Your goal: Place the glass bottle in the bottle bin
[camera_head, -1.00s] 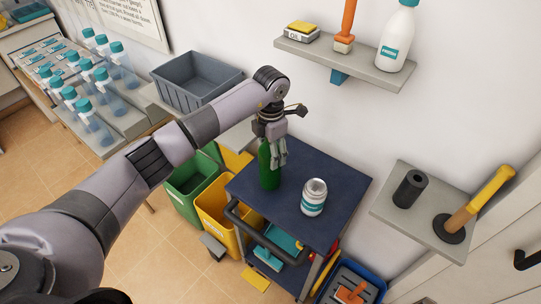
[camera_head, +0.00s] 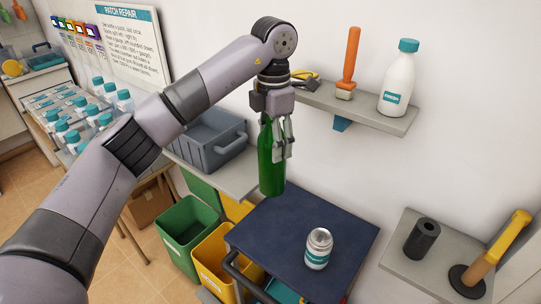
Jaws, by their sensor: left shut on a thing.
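A green glass bottle (camera_head: 270,165) hangs upright in my left gripper (camera_head: 283,135), which is shut on its upper part. The bottle is above the far left part of the dark cart top (camera_head: 290,228). A green bin (camera_head: 188,228) and a yellow bin (camera_head: 212,262) stand on the floor left of the cart. Their labels are too small to read, so I cannot tell which is the bottle bin. My right gripper is out of view.
A grey crate (camera_head: 212,140) sits on a bench behind the bins. A wall shelf (camera_head: 350,108) with a white bottle (camera_head: 398,80) is at upper right. A lower shelf (camera_head: 430,250) is right of the cart.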

